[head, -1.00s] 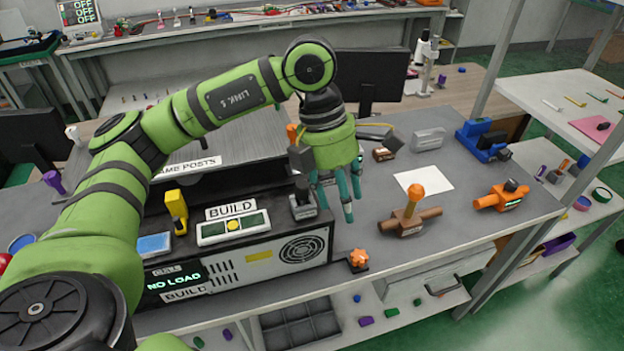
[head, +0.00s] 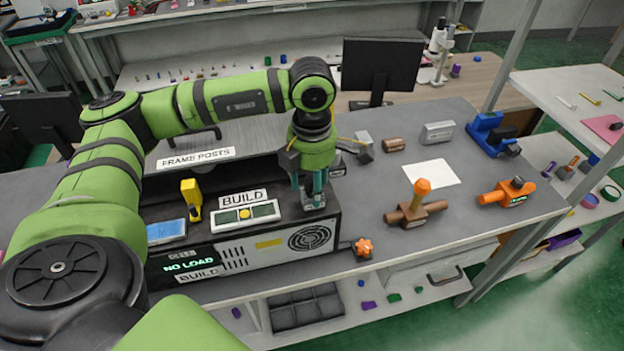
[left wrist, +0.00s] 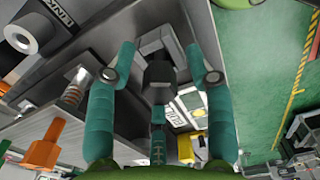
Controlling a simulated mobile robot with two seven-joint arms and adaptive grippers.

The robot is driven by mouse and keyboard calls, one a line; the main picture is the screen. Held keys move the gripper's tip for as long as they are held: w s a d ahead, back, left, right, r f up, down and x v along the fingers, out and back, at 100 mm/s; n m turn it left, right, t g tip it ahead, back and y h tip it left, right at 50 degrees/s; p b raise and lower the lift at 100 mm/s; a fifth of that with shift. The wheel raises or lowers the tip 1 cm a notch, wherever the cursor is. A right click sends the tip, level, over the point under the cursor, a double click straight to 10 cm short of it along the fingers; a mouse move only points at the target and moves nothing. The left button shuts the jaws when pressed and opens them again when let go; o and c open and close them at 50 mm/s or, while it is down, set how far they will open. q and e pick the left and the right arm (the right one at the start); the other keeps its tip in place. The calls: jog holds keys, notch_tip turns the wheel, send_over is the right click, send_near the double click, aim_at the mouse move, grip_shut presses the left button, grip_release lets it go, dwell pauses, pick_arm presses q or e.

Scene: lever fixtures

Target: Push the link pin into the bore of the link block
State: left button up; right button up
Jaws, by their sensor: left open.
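My left gripper (head: 312,192) is open, fingers pointing down over the right end of the control box. In the left wrist view its teal fingers (left wrist: 160,78) stand around a dark handle (left wrist: 160,72) on a grey base; I cannot tell whether they touch it. A grey block marked LINK (left wrist: 58,22) shows at the upper left there, likely the link block. A pale cylinder with a dark round end (left wrist: 20,38) is beside it; I cannot tell whether this is the link pin or the bore. In the head view, my gripper partly hides that area. My right gripper is not in view.
The control box (head: 255,258) carries a BUILD panel (head: 245,213) and a yellow lever (head: 191,196).

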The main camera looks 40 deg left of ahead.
pick_arm(q)
grip_shut()
jog(key=shift+r, duration=0.15)
